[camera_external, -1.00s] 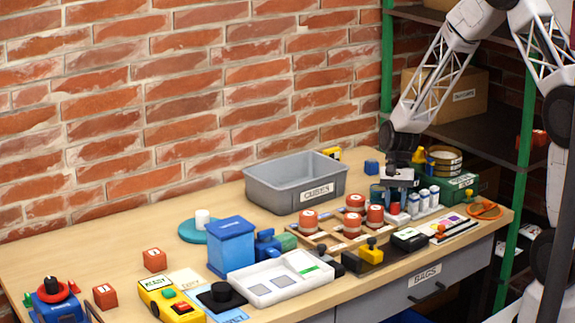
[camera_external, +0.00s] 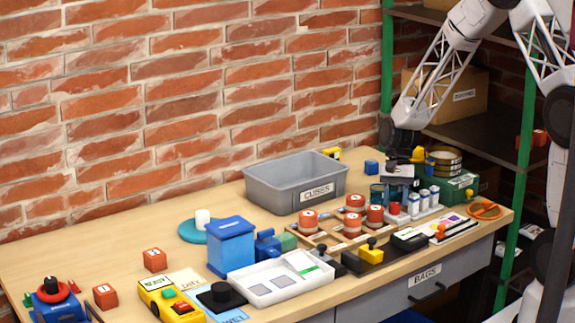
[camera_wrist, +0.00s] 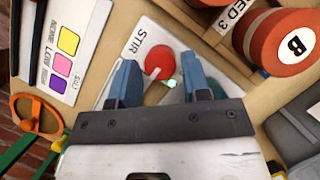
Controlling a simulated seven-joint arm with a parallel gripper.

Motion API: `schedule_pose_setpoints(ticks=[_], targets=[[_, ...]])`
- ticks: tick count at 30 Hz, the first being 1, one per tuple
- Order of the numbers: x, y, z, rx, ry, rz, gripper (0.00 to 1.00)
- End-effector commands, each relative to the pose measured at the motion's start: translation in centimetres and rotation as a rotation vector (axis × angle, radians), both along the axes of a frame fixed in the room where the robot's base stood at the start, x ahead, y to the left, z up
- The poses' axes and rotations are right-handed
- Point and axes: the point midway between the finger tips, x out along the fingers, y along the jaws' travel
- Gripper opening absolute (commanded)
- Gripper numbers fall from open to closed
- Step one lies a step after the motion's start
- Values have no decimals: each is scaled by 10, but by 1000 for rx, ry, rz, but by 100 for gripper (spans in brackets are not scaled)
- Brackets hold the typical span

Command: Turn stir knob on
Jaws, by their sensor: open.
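The stir knob (camera_wrist: 157,64) is a round red knob on a white plate with a "STIR" label (camera_wrist: 139,38) in the wrist view. A pale pointer runs from it toward a small greenish-white spot. My gripper (camera_wrist: 158,76) is open, with a blue finger on each side of the knob and a gap between each finger and it. I cannot tell whether the fingertips are level with the knob. In the external view my gripper (camera_external: 396,188) points down over the right part of the bench, and the red knob (camera_external: 394,208) shows just below it.
White capped vials (camera_external: 424,196) stand close to the right of the knob. A colour chart card (camera_wrist: 65,45) and an orange ring (camera_wrist: 35,117) lie to the other side. A grey bin (camera_external: 290,190) stands behind.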

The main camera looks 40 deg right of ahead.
Motion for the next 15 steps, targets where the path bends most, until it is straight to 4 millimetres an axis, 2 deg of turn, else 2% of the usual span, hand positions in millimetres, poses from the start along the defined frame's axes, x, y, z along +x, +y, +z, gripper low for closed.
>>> schedule_pose_setpoints(ticks=[15], targets=[[16, -16, 55, -1, -2, 0, 43]])
